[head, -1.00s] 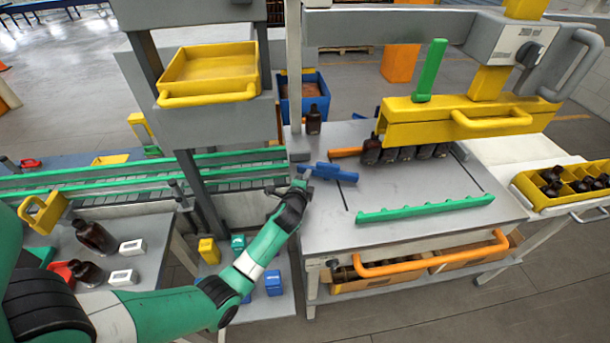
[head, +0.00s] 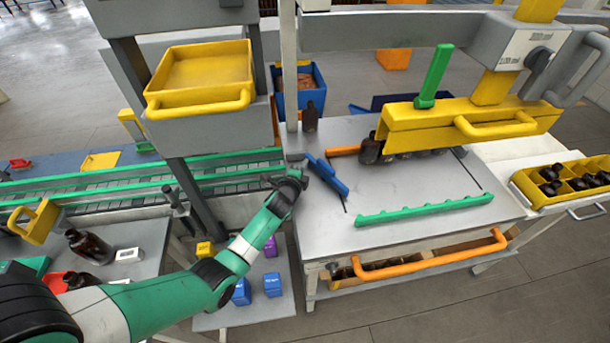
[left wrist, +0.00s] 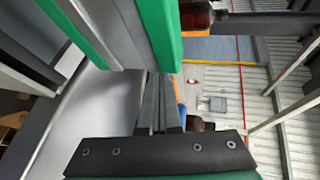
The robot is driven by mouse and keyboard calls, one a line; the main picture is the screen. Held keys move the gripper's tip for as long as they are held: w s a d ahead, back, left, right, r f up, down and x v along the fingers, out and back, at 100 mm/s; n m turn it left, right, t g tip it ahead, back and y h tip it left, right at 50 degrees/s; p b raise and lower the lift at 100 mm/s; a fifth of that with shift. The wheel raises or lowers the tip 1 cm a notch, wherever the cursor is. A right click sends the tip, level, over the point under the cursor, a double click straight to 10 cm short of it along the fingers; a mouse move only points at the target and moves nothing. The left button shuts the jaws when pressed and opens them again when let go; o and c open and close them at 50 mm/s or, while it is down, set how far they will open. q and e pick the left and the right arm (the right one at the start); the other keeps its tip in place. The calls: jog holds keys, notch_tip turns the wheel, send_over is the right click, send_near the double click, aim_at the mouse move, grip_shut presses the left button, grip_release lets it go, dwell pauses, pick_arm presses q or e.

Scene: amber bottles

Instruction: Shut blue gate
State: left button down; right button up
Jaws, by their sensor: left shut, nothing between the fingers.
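The blue gate (head: 330,177) is a short bar on the grey table, near its left edge. It lies at a slant, its far end to the left and its near end by a dark slot. My left gripper (head: 300,166) is shut and empty, just left of the gate; whether it touches the gate cannot be told. In the left wrist view, the dark plate with screws is close to the camera and the gate is not clearly seen. My right gripper is not in view.
Brown bottles (head: 370,150) sit under a yellow bar (head: 465,122) with a handle. An orange strip (head: 343,150) lies behind the gate. A green notched rail (head: 425,209) lies at the table's front. A single bottle (head: 310,117) stands at the back left. The table middle is clear.

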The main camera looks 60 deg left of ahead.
pick_arm(q)
jog(key=shift+b+x, duration=0.5)
jog(key=shift+x, duration=0.35)
jog(key=shift+w+a+r+b, duration=0.1)
jog(key=shift+w+b, duration=0.2)
jog(key=shift+w, duration=0.1)
jog(key=shift+w+a+r+b, duration=0.1)
jog(key=shift+w+a+b, duration=0.05)
jog(key=shift+w+b, duration=0.15)
jog(key=shift+w, duration=0.15)
jog(key=shift+d+r+p, duration=0.15)
jog(key=shift+r+p, duration=0.05)
jog(key=shift+p, duration=0.1)
jog(key=p+v, duration=0.4)
jog(key=v, duration=0.6)
jog(key=shift+s+d+r+p, duration=0.1)
jog(key=shift+s+d+p, duration=0.15)
jog(key=shift+s+p, duration=0.1)
jog(key=shift+s+d, duration=0.15)
jog(key=shift+s, duration=0.05)
jog(key=shift+w+r, duration=0.1)
